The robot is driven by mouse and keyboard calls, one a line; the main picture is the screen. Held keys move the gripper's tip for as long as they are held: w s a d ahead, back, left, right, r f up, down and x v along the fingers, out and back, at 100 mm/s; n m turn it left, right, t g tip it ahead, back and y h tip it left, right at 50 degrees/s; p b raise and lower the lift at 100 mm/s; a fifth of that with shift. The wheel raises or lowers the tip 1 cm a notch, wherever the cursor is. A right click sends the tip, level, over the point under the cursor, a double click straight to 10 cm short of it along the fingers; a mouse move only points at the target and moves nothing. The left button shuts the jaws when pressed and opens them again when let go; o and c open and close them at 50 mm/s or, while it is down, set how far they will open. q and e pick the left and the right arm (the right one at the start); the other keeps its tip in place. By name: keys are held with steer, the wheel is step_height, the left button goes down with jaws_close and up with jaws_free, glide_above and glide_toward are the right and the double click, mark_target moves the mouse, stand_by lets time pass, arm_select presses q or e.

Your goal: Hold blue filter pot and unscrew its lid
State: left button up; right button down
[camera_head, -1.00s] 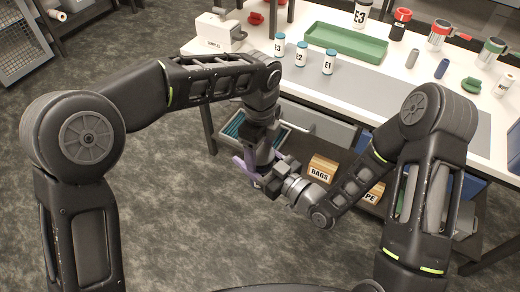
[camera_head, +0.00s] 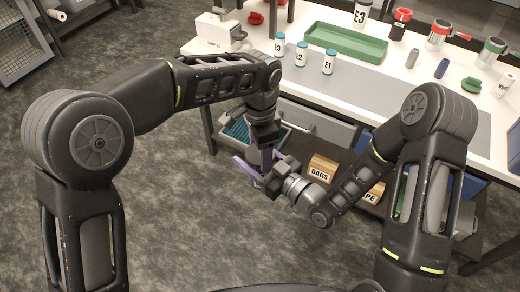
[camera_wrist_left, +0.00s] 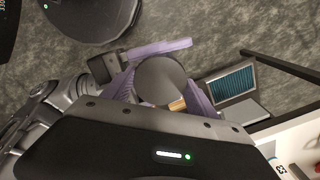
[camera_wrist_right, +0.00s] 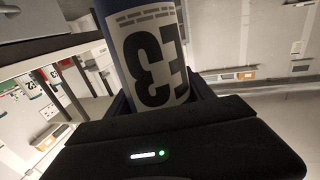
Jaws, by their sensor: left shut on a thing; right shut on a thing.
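The blue filter pot (camera_wrist_right: 148,50) fills the top of the right wrist view, with a white label reading E3 upside down. My right gripper (camera_head: 256,176) is shut on its body. In the left wrist view, a dark grey round top (camera_wrist_left: 160,80), apparently the pot's lid, sits between the lilac fingers of my left gripper (camera_head: 266,157), which is shut on it. The two grippers meet close together in the air, in front of the bench. In the head view the pot is mostly hidden by the fingers and wrists.
The white bench (camera_head: 330,92) carries small bottles labelled E3, E2 and E1 (camera_head: 328,63), a green tray (camera_head: 345,42) and several pots at the back right. Open floor lies left.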

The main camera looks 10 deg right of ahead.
arm_select(q)
steer(key=o, duration=1.3)
steer(key=shift+o, duration=1.2)
steer(key=shift+s, duration=0.2)
steer(key=shift+d, duration=0.1)
step_height(320, 180, up, 4)
steer(key=shift+w+r, duration=0.1)
steer(key=shift+r, duration=0.15)
steer(key=shift+w, duration=0.1)
steer(key=shift+c, duration=0.4)
